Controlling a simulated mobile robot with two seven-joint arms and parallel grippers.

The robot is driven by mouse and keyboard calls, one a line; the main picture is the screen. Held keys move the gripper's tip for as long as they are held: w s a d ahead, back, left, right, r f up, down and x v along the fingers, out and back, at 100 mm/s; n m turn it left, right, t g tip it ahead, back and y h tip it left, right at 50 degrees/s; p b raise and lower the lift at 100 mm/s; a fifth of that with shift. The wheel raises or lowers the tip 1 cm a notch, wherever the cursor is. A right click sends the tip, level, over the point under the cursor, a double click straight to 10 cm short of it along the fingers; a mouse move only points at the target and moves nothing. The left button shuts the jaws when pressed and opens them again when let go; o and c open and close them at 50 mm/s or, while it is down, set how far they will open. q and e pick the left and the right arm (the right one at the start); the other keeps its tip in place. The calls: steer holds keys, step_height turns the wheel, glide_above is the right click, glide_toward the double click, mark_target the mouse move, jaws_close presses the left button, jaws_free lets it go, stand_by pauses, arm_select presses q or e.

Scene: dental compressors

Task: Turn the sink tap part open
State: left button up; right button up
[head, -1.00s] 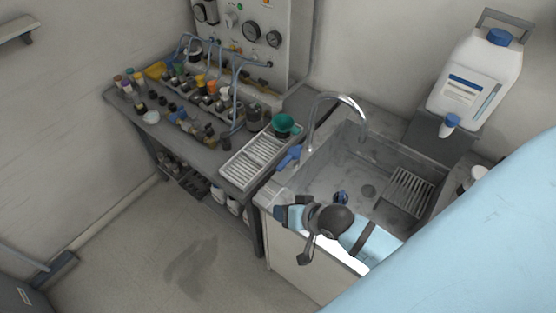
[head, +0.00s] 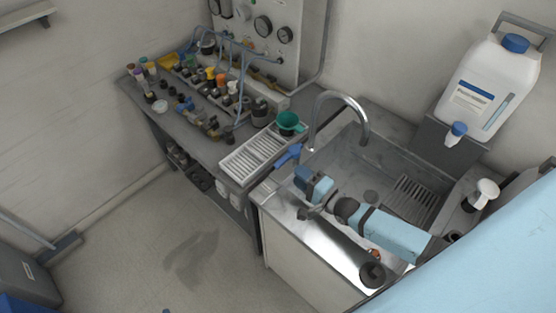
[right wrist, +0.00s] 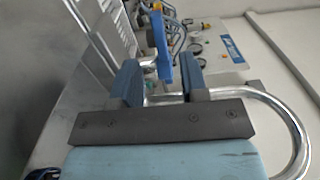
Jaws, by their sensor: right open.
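The sink tap has a curved chrome spout (head: 350,98) at the back left corner of the sink. Its blue lever handle (head: 288,155) sticks out to the left of the spout's foot. My right gripper (head: 312,181) is over the sink's left part, just short of the lever, fingers pointing towards it. In the right wrist view, the lever (right wrist: 160,45) stands upright beyond the open, empty fingers (right wrist: 158,78), roughly in line with the gap between them. I cannot tell whether anything touches. My left gripper is not in view.
The steel sink (head: 368,150) holds a grated rack (head: 412,198). Left of it, a bench carries a white slatted tray (head: 255,153), a green cup (head: 289,122) and several small bottles. A white canister (head: 485,88) stands behind right.

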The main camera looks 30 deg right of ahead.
mark_target(284, 163)
steer(key=b+x, duration=0.3)
steer(key=x, duration=0.6)
steer(key=shift+w+f, duration=0.1)
steer(key=shift+f, duration=0.05)
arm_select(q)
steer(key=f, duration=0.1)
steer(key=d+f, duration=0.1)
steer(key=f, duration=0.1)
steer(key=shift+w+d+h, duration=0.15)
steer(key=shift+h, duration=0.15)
arm_select(e)
steer(key=shift+w+a, duration=0.15)
steer(key=shift+w, duration=0.2)
steer(key=shift+c, duration=0.2)
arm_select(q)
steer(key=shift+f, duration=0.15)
arm_select(e)
jaws_close()
